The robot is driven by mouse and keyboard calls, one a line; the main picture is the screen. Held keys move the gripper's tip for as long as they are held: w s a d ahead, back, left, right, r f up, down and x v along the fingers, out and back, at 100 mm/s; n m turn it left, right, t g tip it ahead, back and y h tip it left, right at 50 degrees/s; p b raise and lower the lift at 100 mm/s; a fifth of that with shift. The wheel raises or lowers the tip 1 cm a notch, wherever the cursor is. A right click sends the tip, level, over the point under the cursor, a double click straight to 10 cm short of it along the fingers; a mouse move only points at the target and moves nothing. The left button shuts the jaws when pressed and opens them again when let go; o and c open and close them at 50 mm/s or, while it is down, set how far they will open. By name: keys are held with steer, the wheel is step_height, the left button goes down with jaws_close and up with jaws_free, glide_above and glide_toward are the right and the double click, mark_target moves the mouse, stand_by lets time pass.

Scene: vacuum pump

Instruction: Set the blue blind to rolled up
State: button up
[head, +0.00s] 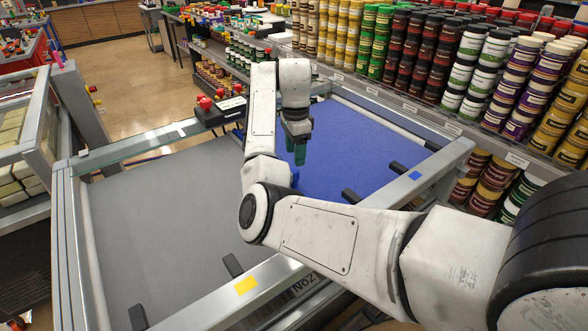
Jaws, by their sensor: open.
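The blue blind (365,140) lies spread out flat over the right panel of a metal frame, covering most of it. My gripper (299,157) points down over the left part of the blue blind, its greenish fingers low near the surface. It is open; I cannot tell whether it touches anything. A small bright blue part (295,177) shows just below the fingers, partly hidden by my arm. My arm also hides the middle of the frame and part of the blind's near left edge.
A grey blind (160,220) covers the left panel. The near rail (250,290) carries a yellow mark, a blue mark (415,175) and several black tabs. Shelves of jars (420,50) crowd the back right.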

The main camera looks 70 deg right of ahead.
mark_target(295, 170)
steer(key=shift+f+p, duration=0.35)
steer(key=shift+f, duration=2.8)
jaws_close()
